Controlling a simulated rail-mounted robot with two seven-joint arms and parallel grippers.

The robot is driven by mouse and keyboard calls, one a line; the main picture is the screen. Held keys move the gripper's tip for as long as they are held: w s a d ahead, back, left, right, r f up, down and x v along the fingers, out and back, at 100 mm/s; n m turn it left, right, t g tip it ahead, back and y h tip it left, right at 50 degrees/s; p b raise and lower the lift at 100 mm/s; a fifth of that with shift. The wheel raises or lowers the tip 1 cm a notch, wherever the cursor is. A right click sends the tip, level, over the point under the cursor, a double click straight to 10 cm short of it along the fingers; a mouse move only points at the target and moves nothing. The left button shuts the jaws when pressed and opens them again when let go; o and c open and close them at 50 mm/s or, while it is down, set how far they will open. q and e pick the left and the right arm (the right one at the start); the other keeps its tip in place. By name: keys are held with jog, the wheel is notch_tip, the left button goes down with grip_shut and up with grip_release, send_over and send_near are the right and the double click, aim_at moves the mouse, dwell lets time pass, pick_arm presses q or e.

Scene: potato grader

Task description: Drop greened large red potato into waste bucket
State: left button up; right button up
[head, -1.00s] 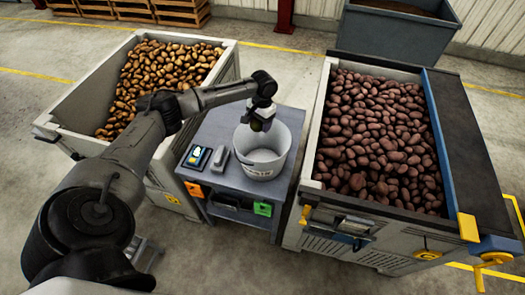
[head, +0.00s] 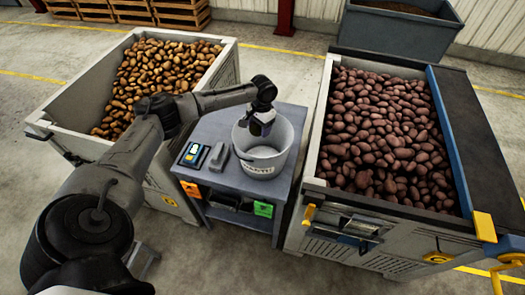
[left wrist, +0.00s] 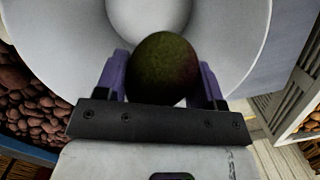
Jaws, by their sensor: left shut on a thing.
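The greened large red potato (left wrist: 163,68) shows dark green and reddish in the left wrist view, between the two fingers of my left gripper (left wrist: 162,82). My left gripper is shut on it. The white waste bucket (head: 264,163) stands on a small grey table. In the head view my left gripper (head: 262,126) is over the bucket's mouth, pointing down, and the potato is hard to make out there. In the left wrist view the pale bucket interior (left wrist: 60,45) lies behind the potato. My right gripper is in neither view.
The grey table (head: 228,125) also holds a small device with a screen (head: 194,155) and a grey object (head: 217,158). A bin of yellow-brown potatoes (head: 72,103) is left, and a bin of red potatoes (head: 316,150) is right.

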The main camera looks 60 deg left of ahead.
pick_arm(q)
jog(key=o, duration=1.1)
jog(key=shift+f, duration=0.1)
jog(key=shift+c, duration=0.2)
jog(key=r, duration=0.4)
jog(key=w+r, duration=0.1)
jog(key=r, duration=0.6)
jog(key=shift+w+a+r, duration=0.15)
jog(key=shift+w+r, duration=0.05)
jog(key=shift+r, duration=0.2)
jog(key=shift+w+r, duration=0.1)
jog(key=shift+r, duration=0.9)
